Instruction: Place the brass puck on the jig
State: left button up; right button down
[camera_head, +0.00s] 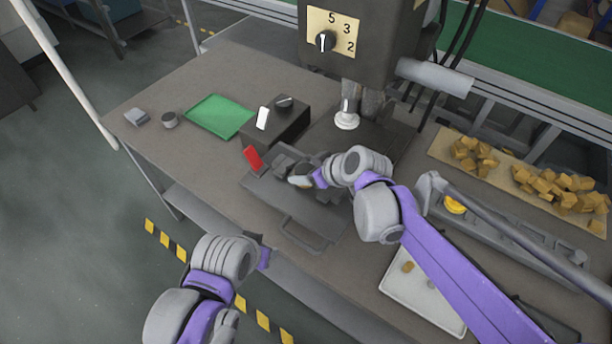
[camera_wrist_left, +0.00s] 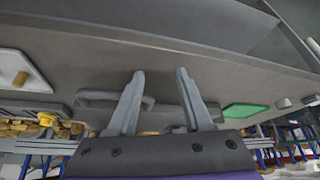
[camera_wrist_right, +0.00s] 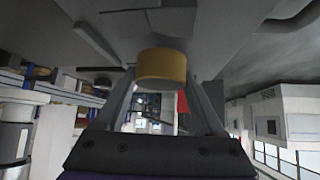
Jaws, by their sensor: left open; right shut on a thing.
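My right gripper (camera_head: 303,180) is low over the grey jig (camera_head: 325,222), a plate with grey blocks and a red lever (camera_head: 252,158). It is shut on the brass puck, which shows best in the right wrist view (camera_wrist_right: 161,64), between the fingertips. In the head view the puck is mostly hidden by the gripper. I cannot tell whether it touches the jig. My left gripper (camera_head: 262,250) is open and empty, off the table's front edge; its spread fingers show in the left wrist view (camera_wrist_left: 160,76).
A press head with a numbered dial (camera_head: 330,32) hangs behind the jig. A dark switch box (camera_head: 274,124) and a green tray (camera_head: 219,116) stand to the left. A white tray (camera_head: 428,296), a long grey fixture (camera_head: 500,232) and a board with brass-coloured blocks (camera_head: 450,143) lie right.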

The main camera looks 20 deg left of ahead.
jog(key=shift+f, duration=0.85)
jog(key=shift+f, duration=0.15)
grip_release()
jog(key=shift+r, duration=0.2)
jog(key=v, duration=1.2)
jog(key=shift+p, duration=0.4)
jog(key=shift+s+d, duration=0.1)
jog(key=shift+s, duration=0.05)
jog(key=s+d+f+m+h, duration=0.4)
jog(key=s+d+f+m, duration=0.1)
jog(key=d, duration=0.6)
jog(key=s+d+f+m+t+h, duration=0.1)
jog(key=s+d+f+m+h, duration=0.2)
jog(key=s+d, duration=0.7)
notch_tip(320, 180, down, 2)
jog(key=d+m, duration=0.2)
jog(key=m, duration=0.1)
jog(key=shift+m+h, duration=0.4)
jog(key=shift+f, duration=0.1)
